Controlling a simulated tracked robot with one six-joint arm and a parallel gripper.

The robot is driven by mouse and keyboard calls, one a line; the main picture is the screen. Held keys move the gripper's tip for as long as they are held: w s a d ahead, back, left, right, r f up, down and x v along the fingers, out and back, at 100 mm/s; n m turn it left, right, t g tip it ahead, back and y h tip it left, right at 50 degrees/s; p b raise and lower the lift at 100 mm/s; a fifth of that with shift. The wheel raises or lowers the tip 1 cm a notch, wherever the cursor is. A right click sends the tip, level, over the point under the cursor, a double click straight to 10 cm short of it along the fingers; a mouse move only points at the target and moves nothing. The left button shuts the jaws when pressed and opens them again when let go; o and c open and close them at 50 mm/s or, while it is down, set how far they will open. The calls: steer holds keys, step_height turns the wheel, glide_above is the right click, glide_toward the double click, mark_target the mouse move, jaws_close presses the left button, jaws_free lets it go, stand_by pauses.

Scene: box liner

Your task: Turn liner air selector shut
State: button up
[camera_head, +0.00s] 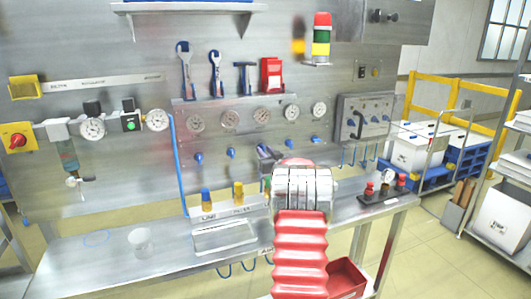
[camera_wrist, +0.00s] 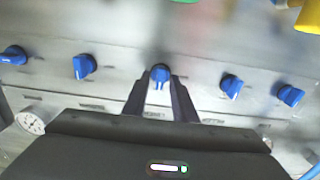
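Several blue selector knobs stand in a row under the gauges on the steel panel. In the wrist view the middle blue knob (camera_wrist: 160,73) lies between and just beyond the tips of my gripper (camera_wrist: 160,84). The two dark fingers stand apart, one on each side of the knob, and I cannot tell whether they touch it. In the head view my gripper (camera_head: 267,154) is at the panel near the middle of the row, and my arm hides part of it. I cannot read which knob is labelled liner air.
Other blue knobs (camera_wrist: 83,67) and (camera_wrist: 231,86) sit close on either side. Round gauges (camera_head: 262,115) are above the row. Blue, yellow (camera_head: 238,190) and green fittings stand below on the bench (camera_head: 115,258). A blue hose (camera_head: 178,165) runs down at the left.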

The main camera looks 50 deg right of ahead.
jaws_close()
steer(key=shift+s+d, duration=0.1)
steer(key=shift+n, duration=0.3)
steer(key=n, duration=0.3)
steer(key=shift+w+a+f+n, duration=0.1)
steer(key=shift+n, duration=2.35)
steer(key=shift+w+a+f+n, duration=0.1)
steer(key=shift+a+f+n, duration=0.05)
steer(key=shift+n, duration=2.25)
steer(key=shift+w+a+f+n, duration=0.1)
steer(key=shift+n, duration=2.35)
